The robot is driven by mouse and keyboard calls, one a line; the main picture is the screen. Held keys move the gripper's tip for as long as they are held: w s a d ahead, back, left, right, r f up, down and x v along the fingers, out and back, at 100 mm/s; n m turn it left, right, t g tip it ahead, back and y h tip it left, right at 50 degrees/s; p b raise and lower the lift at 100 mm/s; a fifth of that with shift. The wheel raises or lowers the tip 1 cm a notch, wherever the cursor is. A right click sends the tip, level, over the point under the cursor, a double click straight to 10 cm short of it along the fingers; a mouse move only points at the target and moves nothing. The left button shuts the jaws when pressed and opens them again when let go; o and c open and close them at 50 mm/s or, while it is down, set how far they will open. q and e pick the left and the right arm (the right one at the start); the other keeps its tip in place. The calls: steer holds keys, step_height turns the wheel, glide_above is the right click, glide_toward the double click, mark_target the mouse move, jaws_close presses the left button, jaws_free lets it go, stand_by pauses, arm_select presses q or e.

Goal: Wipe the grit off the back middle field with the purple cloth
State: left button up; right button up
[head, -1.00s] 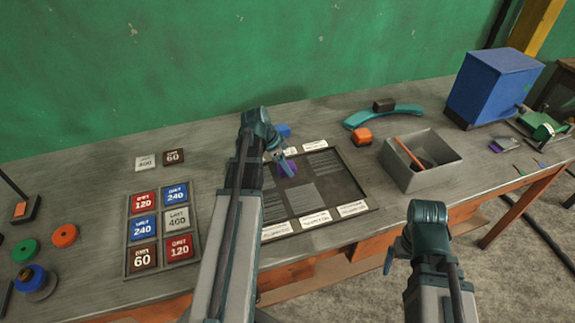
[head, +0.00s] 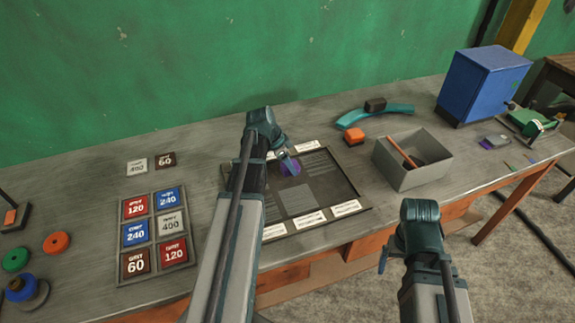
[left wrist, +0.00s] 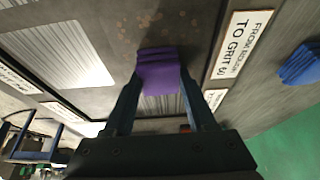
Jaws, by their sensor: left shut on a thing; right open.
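My left gripper (head: 289,164) is shut on the folded purple cloth (left wrist: 158,75), which also shows in the head view (head: 291,169). The cloth is at the back middle part of the dark board (head: 345,180); I cannot tell whether it touches the surface. In the left wrist view, brownish grit specks (left wrist: 140,25) lie on a dark field just beyond the cloth. A pale striped field (left wrist: 62,52) is to the left, and a striped area (left wrist: 160,106) shows between the fingers. My right gripper (head: 383,262) is open, away from the board.
White label cards (head: 307,146) line the board's back and front edges. A grey bin (head: 412,170) and orange block (head: 354,136) stand to the right. A tray of grit tiles (head: 153,235) is at left.

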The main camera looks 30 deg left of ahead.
mark_target(281, 170)
arm_select(q)
steer(key=shift+s+a, duration=1.25)
steer(key=shift+s, duration=0.2)
steer(key=shift+w, duration=0.1)
steer(key=shift+w+d, duration=0.6)
steer(key=shift+d, duration=0.05)
step_height(281, 170, up, 9)
steer(key=p, duration=0.9)
steer(key=shift+f, duration=0.1)
